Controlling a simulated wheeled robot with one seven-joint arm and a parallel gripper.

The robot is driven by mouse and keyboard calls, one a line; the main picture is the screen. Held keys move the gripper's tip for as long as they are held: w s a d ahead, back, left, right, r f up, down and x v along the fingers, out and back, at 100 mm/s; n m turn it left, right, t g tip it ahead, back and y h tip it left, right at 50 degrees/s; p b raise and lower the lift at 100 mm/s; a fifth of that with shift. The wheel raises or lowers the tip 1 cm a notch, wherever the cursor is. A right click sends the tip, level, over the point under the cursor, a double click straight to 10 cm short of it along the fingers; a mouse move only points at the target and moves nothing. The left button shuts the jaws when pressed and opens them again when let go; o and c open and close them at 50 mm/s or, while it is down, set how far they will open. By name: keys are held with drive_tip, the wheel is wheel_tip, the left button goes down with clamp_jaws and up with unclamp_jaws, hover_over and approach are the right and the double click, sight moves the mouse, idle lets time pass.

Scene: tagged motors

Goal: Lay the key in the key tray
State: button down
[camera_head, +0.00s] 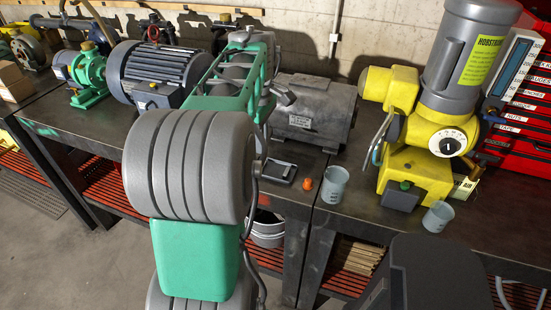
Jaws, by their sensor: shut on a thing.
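A small dark, shallow tray (281,173), which looks like the key tray, lies on the dark bench in front of the grey motor. It is small in the picture, and its inside is not clear. I cannot make out a key anywhere. My green and grey arm rises through the middle-left of the picture and covers part of the bench. The end of my arm is behind its own links, so I cannot see my gripper's fingers or what is between them.
An orange cap (308,184) and a beaker (333,185) stand right of the tray. Another beaker (438,216) stands before the yellow machine (415,175). A grey motor (312,112) is behind the tray. A blue-grey motor (150,75) and green pump (90,75) are left.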

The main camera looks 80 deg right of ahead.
hover_over(276, 171)
wheel_tip(276, 171, down, 6)
drive_tip(key=shift+a+r, duration=0.15)
wheel_tip(276, 171, down, 3)
drive_tip(key=shift+r+p, duration=0.1)
drive_tip(key=shift+p, duration=0.45)
drive_tip(key=shift+f, duration=0.2)
drive_tip(key=shift+f, duration=0.15)
drive_tip(key=shift+f+b, duration=0.35)
drive_tip(key=shift+f, duration=0.1)
drive_tip(key=c, duration=1.5)
unclamp_jaws()
